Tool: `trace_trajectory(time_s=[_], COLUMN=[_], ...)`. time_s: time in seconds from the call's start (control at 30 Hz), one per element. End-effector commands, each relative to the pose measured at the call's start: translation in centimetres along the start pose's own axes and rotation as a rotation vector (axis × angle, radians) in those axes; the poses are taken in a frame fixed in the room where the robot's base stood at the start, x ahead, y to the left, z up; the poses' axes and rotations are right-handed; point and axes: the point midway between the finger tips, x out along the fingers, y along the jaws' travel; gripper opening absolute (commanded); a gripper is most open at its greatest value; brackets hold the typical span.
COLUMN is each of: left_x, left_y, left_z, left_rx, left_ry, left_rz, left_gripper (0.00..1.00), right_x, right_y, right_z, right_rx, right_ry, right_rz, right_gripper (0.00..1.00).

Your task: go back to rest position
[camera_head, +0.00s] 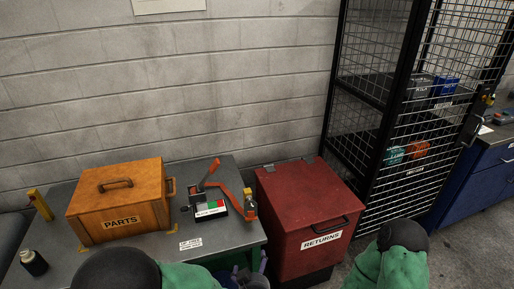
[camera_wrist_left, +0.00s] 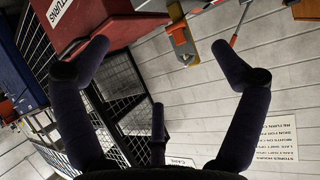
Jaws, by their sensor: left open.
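My left gripper (camera_wrist_left: 160,55) is open in the left wrist view, with its dark fingers spread wide and nothing between them. Beyond the fingers are the block wall and the mesh cage. In the head view, green and black parts of my arms show at the bottom left and bottom right. My right gripper is not in view.
A black mesh cage (camera_head: 345,155) and blue cabinet (camera_head: 480,180) stand right.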

Motion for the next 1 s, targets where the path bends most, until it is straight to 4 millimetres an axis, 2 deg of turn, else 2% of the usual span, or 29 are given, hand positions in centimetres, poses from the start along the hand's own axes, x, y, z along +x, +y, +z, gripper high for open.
trace_trajectory(time_s=[0.17,0.33,0.47,0.57,0.67,0.8,0.9,1.0], left_x=[1.6,3.2,4.3,4.4,3.8,1.7,0.0,-1.4], left_y=[-1.1,-2.4,-4.2,-5.7,-7.2,-8.8,-9.5,-9.9], left_z=[2.3,5.6,10.0,14.1,18.3,23.6,26.5,28.4], left_rx=[-0.01,-0.033,-0.068,-0.109,-0.158,-0.234,-0.278,-0.311], left_ry=[-0.088,-0.207,-0.357,-0.497,-0.642,-0.834,-0.944,-1.02], left_rz=[0.018,0.043,0.068,0.093,0.115,0.146,0.167,0.181], left_gripper=[0.95,0.95,0.95,0.95,0.95,0.95,0.95,0.95], right_x=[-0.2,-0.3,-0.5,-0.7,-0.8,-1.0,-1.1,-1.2], right_y=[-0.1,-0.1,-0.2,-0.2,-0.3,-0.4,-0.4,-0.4], right_z=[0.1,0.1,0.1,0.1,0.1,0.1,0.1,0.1], right_rx=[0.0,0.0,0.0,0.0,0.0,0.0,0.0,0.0], right_ry=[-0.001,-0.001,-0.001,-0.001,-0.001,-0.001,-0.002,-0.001], right_rz=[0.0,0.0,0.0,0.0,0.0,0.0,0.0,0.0], right_gripper=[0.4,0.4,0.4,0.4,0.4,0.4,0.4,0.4])
